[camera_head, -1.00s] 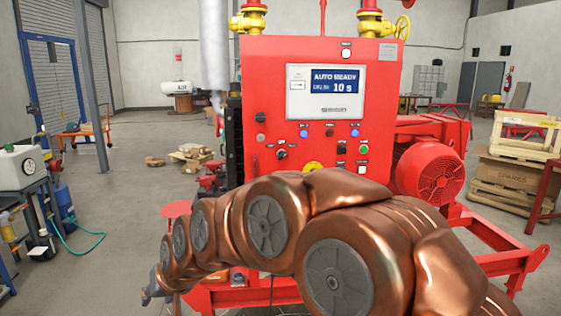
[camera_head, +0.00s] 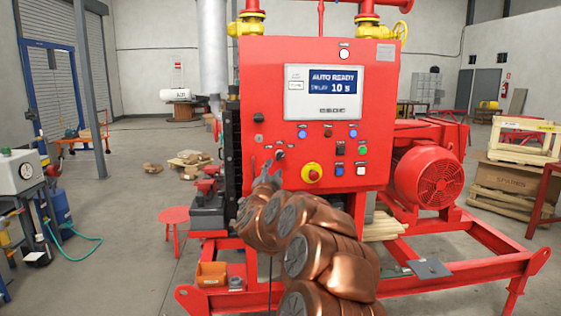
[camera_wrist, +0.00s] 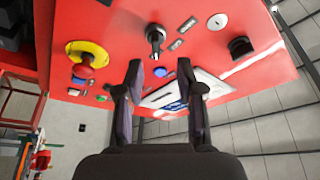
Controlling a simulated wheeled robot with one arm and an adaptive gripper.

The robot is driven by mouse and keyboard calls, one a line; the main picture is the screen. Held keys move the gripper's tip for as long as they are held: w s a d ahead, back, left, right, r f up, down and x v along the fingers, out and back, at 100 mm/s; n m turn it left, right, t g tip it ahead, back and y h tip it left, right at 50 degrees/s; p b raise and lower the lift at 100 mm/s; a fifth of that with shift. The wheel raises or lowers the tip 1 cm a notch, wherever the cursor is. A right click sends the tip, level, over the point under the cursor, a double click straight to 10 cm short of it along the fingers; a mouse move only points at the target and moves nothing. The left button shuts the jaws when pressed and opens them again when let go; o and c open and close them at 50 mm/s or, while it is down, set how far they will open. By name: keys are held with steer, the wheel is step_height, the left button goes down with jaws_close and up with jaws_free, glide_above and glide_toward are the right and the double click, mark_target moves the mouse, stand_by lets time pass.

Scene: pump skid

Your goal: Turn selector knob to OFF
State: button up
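In the head view the knob (camera_head: 280,156) sits at the panel's lower left. The labels are too small to read. My gripper (camera_wrist: 166,80) is open and empty, with the knob ahead of its fingertips and no contact visible. In the head view my gripper (camera_head: 268,172) is just below and left of the knob, partly merged with the arm's outline.
A red emergency-stop button (camera_head: 313,172) on a yellow ring is close right of the knob. A grey round fitting (camera_wrist: 217,22) and black knob (camera_wrist: 240,47) are nearby. The display (camera_head: 333,88) reads AUTO READY. A red stool (camera_head: 174,215) stands left.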

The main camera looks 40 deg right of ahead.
mark_target(280, 158)
steer(key=shift+h, duration=0.3)
steer(key=shift+s+d+p+x, duration=0.15)
steer(key=shift+p+x, duration=0.15)
steer(key=shift+x, duration=0.8)
steer(key=shift+s+d+p+x, duration=0.15)
steer(key=shift+p+x, duration=0.2)
steer(key=shift+x, duration=0.75)
steer(key=shift+s+d+p+x, duration=0.1)
steer(key=shift+p+x, duration=0.2)
steer(key=shift+x, duration=0.8)
steer(key=shift+w+d, duration=0.4)
steer(key=shift+d, duration=0.15)
jaws_close()
